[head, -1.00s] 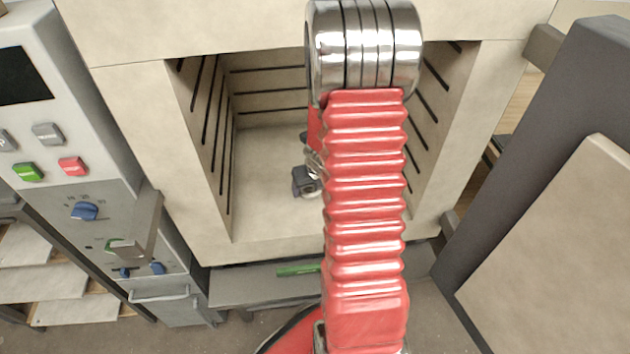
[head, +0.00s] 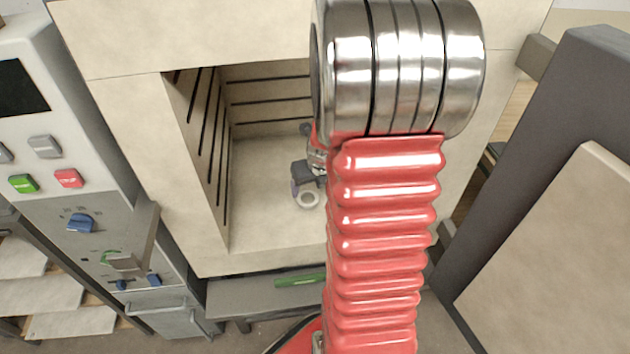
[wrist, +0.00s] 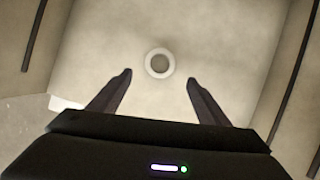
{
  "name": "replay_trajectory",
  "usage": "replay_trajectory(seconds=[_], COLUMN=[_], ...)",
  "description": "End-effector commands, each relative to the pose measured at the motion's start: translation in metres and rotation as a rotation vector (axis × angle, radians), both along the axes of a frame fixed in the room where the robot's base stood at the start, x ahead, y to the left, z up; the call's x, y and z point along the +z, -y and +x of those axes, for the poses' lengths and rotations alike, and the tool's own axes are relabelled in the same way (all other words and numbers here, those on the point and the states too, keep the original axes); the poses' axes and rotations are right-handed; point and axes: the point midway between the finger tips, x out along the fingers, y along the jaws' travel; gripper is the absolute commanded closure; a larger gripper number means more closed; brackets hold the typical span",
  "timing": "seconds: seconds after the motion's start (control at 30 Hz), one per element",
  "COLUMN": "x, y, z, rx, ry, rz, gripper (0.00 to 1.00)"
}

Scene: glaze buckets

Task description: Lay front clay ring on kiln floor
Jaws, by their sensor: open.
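The pale clay ring (wrist: 147,63) lies flat on the kiln floor (wrist: 105,40) in the wrist view, with its hole facing up. It also shows in the head view (head: 308,207), just below my gripper. My gripper (wrist: 159,78) is open and empty. Its two dark fingers are spread wide, and the ring appears between and just beyond their tips, apart from both. In the head view my gripper (head: 307,174) is inside the kiln chamber, and my red arm hides the chamber's right part.
The kiln's left inner wall (head: 200,140) has dark grooves. A control panel (head: 75,215) stands left of the opening, and the open door with its pale lining (head: 560,240) is at the right. Kiln floor around the ring is bare.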

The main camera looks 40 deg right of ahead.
Motion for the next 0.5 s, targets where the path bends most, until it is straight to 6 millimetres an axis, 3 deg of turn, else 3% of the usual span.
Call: replay_trajectory(seconds=[0.2, 0.5], x=[0.020, 0.027], y=[-0.003, -0.004], z=[-0.007, -0.010], rx=[-0.001, 0.000], ry=[0.002, 0.000], rz=[0.000, 0.000], gripper=[0.30, 0.30])
